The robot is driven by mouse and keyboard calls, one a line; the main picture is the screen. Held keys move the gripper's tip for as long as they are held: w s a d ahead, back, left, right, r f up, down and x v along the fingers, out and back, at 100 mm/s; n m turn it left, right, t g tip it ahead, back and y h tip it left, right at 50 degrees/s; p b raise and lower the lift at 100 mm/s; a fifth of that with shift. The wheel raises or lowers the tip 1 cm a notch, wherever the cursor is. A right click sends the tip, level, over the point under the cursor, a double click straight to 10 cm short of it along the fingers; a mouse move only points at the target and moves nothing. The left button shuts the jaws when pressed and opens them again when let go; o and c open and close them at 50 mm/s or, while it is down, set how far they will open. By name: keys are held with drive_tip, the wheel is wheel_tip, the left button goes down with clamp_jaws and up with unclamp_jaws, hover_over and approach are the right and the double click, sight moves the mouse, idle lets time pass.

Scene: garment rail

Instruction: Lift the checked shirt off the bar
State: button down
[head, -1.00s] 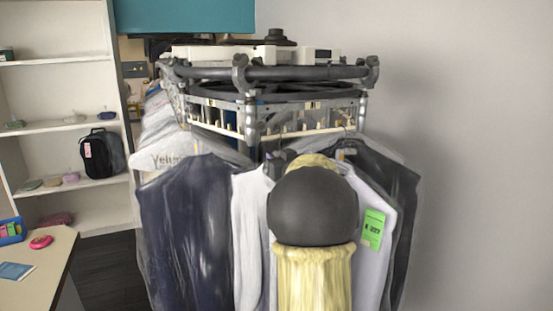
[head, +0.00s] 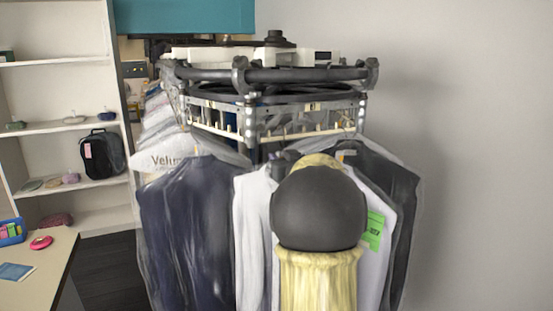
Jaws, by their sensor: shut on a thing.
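No checked pattern shows among the garments, so I cannot pick out the checked shirt. My arm, with a dark rounded joint and a yellow sleeve, fills the lower middle of the head view and covers the middle garments. My gripper's fingers are hidden behind it, so neither their grip nor what they hold shows. The garment rail's upper bar (head: 300,75) is a dark curved tube above the clothes.
A navy garment in clear film (head: 190,230) hangs left of my arm, beside a pale one (head: 251,230). A dark garment (head: 402,215) and a green tag (head: 374,231) are at right. A shelf (head: 70,62) and table (head: 50,260) stand left. Plain wall is right.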

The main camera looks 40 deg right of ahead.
drive_tip(key=shift+b+v, duration=0.35)
drive_tip(key=shift+v, duration=2.25)
drive_tip(key=shift+a+r, duration=0.1)
drive_tip(key=shift+a, duration=0.05)
drive_tip(key=shift+s, duration=0.15)
drive_tip(key=p+v, duration=0.5)
drive_tip(key=v, duration=3.6)
drive_tip(key=shift+s, duration=0.4)
drive_tip(key=shift+w+f, duration=0.1)
drive_tip(key=shift+f, duration=0.1)
